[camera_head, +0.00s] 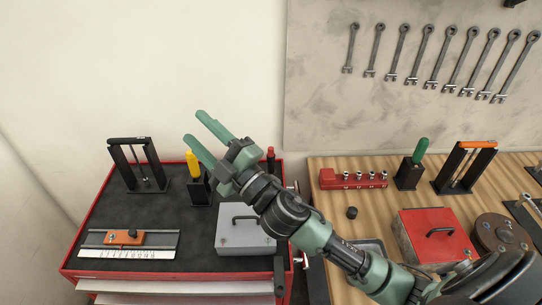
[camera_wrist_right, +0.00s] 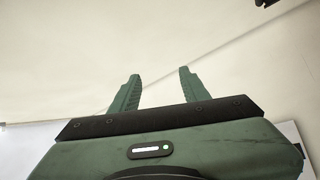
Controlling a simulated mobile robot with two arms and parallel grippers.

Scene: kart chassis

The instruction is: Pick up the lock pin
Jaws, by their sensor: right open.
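I cannot tell for certain which thing is the lock pin. My right gripper (camera_head: 196,126) is raised in front of the pale wall, above the red tool cart (camera_head: 70,266). Its two green fingers are apart with nothing between them. In the right wrist view the gripper (camera_wrist_right: 159,74) also shows open and empty, with only wall beyond the fingertips. My left gripper is not in view.
The cart top holds a black stand (camera_head: 131,142), a yellow-handled tool (camera_head: 193,163), a grey box (camera_head: 232,240) and an orange slider (camera_head: 124,237). The wooden bench (camera_head: 340,228) bears a red socket rail (camera_head: 340,181), a green-handled tool (camera_head: 421,149), an orange-topped stand (camera_head: 478,145) and a red box (camera_head: 415,222).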

